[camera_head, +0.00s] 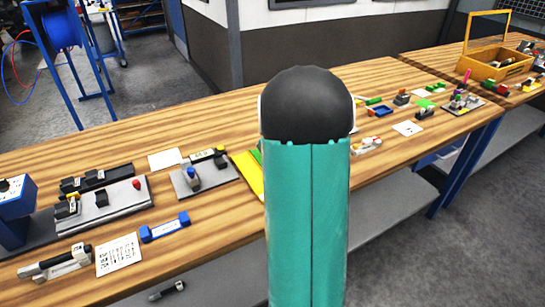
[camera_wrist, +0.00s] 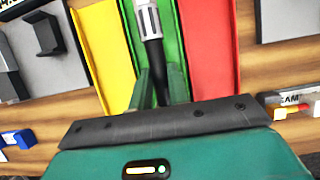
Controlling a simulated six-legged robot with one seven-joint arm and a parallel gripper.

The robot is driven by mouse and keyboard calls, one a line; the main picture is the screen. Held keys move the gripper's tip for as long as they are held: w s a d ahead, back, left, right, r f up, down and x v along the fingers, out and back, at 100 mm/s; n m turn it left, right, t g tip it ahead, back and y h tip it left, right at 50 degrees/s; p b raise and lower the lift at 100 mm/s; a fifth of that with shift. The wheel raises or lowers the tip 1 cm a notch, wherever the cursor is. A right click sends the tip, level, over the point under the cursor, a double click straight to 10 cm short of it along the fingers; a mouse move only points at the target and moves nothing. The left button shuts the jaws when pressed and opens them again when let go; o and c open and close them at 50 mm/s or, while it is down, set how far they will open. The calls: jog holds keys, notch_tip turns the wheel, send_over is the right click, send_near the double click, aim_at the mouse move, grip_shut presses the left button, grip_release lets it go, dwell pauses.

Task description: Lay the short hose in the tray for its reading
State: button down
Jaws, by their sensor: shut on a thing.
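My gripper (camera_wrist: 158,78) is shut on the short hose (camera_wrist: 154,58), a black tube with a pale ribbed metal end (camera_wrist: 148,20), in the wrist view. The hose points away from me, over the green tray section (camera_wrist: 170,25). A yellow section (camera_wrist: 98,50) lies to its left and a red section (camera_wrist: 208,45) to its right. I cannot tell whether the hose touches the green floor. In the head view my arm hides the gripper and hose; part of the yellow section (camera_head: 248,175) shows left of the arm.
A grey plate with a blue knob (camera_head: 194,176) stands left of the yellow section. A blue-ended block (camera_head: 165,227) and a printed card (camera_head: 118,255) lie nearer the front edge. Several small parts and a yellow crate (camera_head: 497,68) are at the right. Bare wood shows between items.

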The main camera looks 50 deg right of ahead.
jog(key=shift+f, duration=0.7)
jog(key=c, duration=1.3)
grip_release()
jog(key=shift+o, duration=0.2)
jog(key=shift+r, duration=0.1)
jog(key=shift+r, duration=3.4)
